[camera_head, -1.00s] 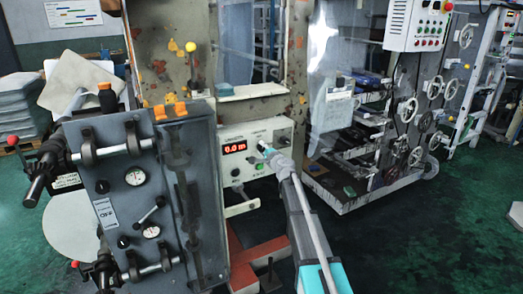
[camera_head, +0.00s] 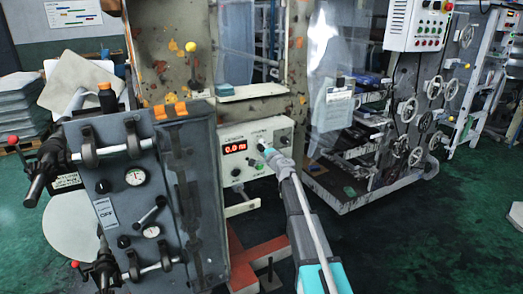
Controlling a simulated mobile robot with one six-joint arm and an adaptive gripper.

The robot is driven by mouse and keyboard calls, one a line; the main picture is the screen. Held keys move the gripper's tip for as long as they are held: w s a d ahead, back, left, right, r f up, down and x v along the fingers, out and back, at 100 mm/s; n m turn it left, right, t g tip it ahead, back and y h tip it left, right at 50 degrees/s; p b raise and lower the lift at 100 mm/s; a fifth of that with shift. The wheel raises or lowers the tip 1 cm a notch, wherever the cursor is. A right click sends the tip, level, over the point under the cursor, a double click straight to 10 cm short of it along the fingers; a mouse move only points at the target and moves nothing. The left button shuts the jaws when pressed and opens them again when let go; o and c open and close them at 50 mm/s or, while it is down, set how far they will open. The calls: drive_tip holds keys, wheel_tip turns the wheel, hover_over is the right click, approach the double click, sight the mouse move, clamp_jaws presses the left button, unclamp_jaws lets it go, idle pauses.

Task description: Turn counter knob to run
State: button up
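A pale counter box (camera_head: 240,160) with a red lit display (camera_head: 235,148) is mounted low on the machine frame, at the middle of the head view. The display reads what looks like 0.0 with a unit. My gripper (camera_head: 265,147) reaches in from the lower right, with its tip at the upper right part of the box face. The counter knob is hidden or too small to make out behind the tip. I cannot tell whether the fingers touch it or how they stand.
A grey panel with gauges (camera_head: 135,177) and handles stands close on the left. A red base piece (camera_head: 250,260) lies below the box. A control box with buttons (camera_head: 418,25) and a rack with handwheels (camera_head: 407,110) stand at the right.

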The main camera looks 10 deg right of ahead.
drive_tip(key=shift+s, duration=0.15)
drive_tip(key=v, duration=1.1)
drive_tip(key=shift+s, duration=0.35)
drive_tip(key=shift+d, duration=0.15)
drive_tip(key=s+a+f+n+g+y+p, duration=0.1)
drive_tip(key=s+a+f+n+g+p, duration=0.15)
drive_tip(key=s+a+n+g, duration=0.35)
drive_tip(key=s+a+f+n+g+y+p, duration=0.1)
drive_tip(key=s+a+f+n+g+p, duration=0.2)
drive_tip(key=s, duration=0.5)
drive_tip(key=s+d+f+n+g+h+p, duration=0.1)
drive_tip(key=s+d+n+g+h+p, duration=0.1)
drive_tip(key=s, duration=0.8)
drive_tip(key=s+d+f+n+g+h+p, duration=0.1)
drive_tip(key=s+d+n+g+h+p, duration=0.2)
drive_tip(key=s, duration=0.7)
drive_tip(key=g+h, duration=0.2)
drive_tip(key=g, duration=0.1)
drive_tip(key=shift+f+h, duration=0.25)
drive_tip(key=shift+h, duration=0.05)
